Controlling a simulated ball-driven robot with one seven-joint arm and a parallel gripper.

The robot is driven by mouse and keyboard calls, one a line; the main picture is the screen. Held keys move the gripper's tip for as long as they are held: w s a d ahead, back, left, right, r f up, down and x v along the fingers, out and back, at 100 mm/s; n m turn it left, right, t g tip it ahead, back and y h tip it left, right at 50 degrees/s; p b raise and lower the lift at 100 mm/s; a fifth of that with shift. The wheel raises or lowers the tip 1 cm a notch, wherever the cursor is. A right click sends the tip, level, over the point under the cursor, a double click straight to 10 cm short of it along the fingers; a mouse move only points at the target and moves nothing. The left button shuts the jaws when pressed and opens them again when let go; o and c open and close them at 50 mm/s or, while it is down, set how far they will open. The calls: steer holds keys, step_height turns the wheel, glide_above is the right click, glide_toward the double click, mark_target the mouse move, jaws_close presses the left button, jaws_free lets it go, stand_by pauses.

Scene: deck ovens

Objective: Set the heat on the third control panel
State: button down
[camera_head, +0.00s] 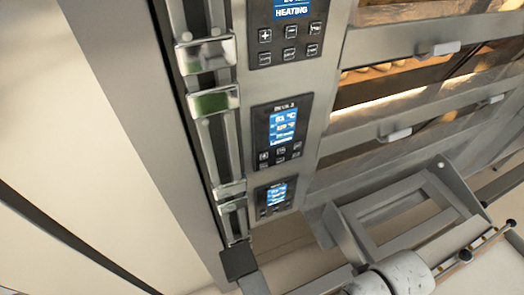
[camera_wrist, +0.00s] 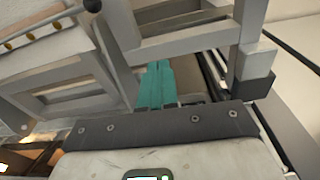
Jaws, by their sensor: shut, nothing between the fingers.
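Several control panels run down the steel post in the head view. The middle panel (camera_head: 278,133) has a lit blue screen, small dark buttons and a small label that seems to end in 3. A lower panel (camera_head: 275,198) also has a lit screen, with text too small to read. The top panel (camera_head: 288,30) is cut off by the frame and reads HEATING. My gripper (camera_wrist: 157,66) shows in the wrist view as two teal fingers held together, empty. It points towards a grey metal frame (camera_wrist: 180,45). No panel shows in the wrist view, and the fingers do not show in the head view.
Oven decks with glowing interiors and door handles (camera_head: 395,134) lie right of the panels. A grey metal frame (camera_head: 398,215) juts out at lower right, near my white arm. Bright metal brackets (camera_head: 212,100) line the post's left side. A pale wall (camera_head: 70,130) stands at left.

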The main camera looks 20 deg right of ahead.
mark_target(264, 155)
steer(key=w+a+r+n+t+y+b, duration=0.1)
steer(key=w+a+t+y+b, duration=0.15)
steer(key=w, duration=0.55)
steer(key=w+a+r+n+t+y+b, duration=0.1)
steer(key=w+a+t+y, duration=0.25)
steer(key=w, duration=0.35)
steer(key=w+r+t+y+b, duration=0.1)
steer(key=w+r+t+y, duration=0.3)
steer(key=w+r, duration=0.4)
step_height(264, 155, up, 2)
steer(key=shift+w+a+r+t+y+b, duration=0.1)
steer(key=shift+w+a+t+y+b, duration=0.25)
steer(key=shift+y, duration=0.55)
steer(key=w+b, duration=0.1)
steer(key=w, duration=0.7)
steer(key=shift+w+b, duration=0.4)
